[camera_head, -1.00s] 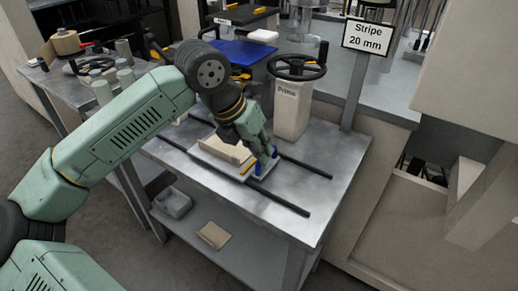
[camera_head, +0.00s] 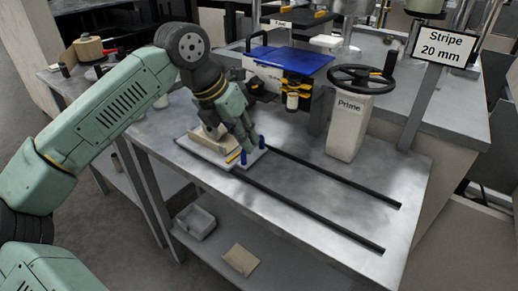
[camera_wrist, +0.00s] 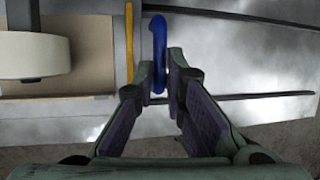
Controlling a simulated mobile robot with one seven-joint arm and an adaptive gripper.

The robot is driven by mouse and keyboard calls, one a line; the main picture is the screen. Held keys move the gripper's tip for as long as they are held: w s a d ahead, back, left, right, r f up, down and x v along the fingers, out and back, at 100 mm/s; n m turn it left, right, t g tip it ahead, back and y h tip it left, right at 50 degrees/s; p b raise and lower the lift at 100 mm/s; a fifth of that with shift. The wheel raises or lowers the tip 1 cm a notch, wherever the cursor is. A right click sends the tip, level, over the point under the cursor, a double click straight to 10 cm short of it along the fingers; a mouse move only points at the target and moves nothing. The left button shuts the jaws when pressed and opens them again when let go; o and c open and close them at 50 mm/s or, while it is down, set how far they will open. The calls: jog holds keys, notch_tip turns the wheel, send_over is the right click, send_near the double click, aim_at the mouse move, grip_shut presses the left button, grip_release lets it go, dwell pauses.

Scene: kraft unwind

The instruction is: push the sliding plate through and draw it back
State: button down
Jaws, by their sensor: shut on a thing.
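The sliding plate (camera_head: 218,157) is a pale flat plate on two dark rails (camera_head: 310,213), near their left end. It carries a tan block (camera_head: 203,142) and a yellow strip along one edge; the strip also shows in the wrist view (camera_wrist: 129,42). A blue handle (camera_head: 243,157) stands at the plate's right edge. My gripper (camera_head: 250,146) is over that edge, its fingers closed around the blue handle, which shows between the fingertips in the wrist view (camera_wrist: 159,45). The fingers partly hide the handle.
A post marked "Prime" (camera_head: 347,125) with a black handwheel (camera_head: 362,79) stands behind the rails. A blue-topped unit (camera_head: 290,62) with yellow parts is behind the plate. The rails and metal tabletop to the right are clear. A grey tray (camera_head: 195,221) lies on the shelf below.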

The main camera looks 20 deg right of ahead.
jog(key=w+a, duration=0.2)
jog(key=w, duration=0.1)
jog(key=w+a, duration=0.2)
jog(key=w, duration=0.1)
jog(key=w+a+p, duration=0.1)
jog(key=w+a, duration=0.1)
jog(key=shift+w+a, duration=0.15)
jog(key=shift+w, duration=0.25)
jog(key=c, duration=1.8)
grip_release()
jog(key=shift+w+a, duration=0.1)
jog(key=shift+o, duration=0.7)
jog(key=v, duration=1.2)
